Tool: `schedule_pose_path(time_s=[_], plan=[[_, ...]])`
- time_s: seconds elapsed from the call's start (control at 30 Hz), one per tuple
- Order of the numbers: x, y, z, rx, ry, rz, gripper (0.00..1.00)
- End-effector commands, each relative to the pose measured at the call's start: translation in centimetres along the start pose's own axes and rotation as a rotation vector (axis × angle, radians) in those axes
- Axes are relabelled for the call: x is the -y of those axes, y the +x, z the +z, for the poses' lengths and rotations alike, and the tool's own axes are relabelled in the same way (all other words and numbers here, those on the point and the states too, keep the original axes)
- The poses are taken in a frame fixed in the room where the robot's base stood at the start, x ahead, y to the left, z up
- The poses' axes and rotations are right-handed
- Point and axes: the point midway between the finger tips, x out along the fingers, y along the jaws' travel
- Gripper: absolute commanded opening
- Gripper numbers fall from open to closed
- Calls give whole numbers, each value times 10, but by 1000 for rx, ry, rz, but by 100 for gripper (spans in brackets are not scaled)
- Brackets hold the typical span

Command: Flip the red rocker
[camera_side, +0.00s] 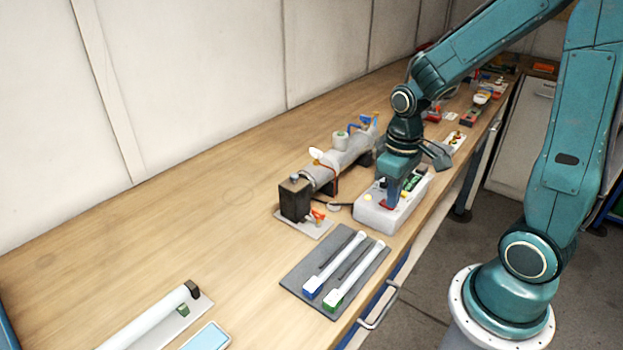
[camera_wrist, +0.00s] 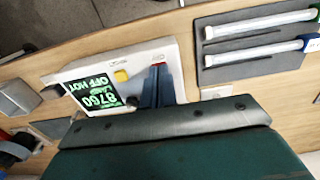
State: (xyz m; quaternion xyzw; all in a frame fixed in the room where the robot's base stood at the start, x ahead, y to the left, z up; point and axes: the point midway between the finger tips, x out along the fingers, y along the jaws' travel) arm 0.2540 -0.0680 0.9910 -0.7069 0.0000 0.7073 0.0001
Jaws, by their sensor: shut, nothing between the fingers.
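The red rocker (camera_side: 385,206) is on the top of a white control box (camera_side: 372,217) near the bench's front edge. My gripper (camera_side: 391,204) points down at the box, its shut, empty fingertips right at the rocker and covering part of it. In the wrist view the shut fingers (camera_wrist: 158,70) reach over the box, and only a sliver of the red rocker (camera_wrist: 161,63) shows past their tips. I cannot tell whether they touch it or which way it is tipped. The box also has a yellow button (camera_wrist: 121,76) and a green-lettered display (camera_wrist: 93,94), partly readable as "8760" and "OFF HOT".
A grey tubular reactor (camera_side: 345,160) with a dark end block (camera_side: 295,199) lies behind the box. A grey mat (camera_side: 308,262) with two white tubes lies in front of it. Several small items crowd the far bench. The left middle of the bench is clear.

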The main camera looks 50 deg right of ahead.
Motion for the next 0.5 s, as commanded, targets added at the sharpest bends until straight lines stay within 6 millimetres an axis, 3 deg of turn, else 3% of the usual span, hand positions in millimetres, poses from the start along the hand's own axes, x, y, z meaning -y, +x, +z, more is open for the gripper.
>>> schedule_pose_path(time_s=[0.5], plan=[[0, -26, -1, -3, 0, 1, 0]])
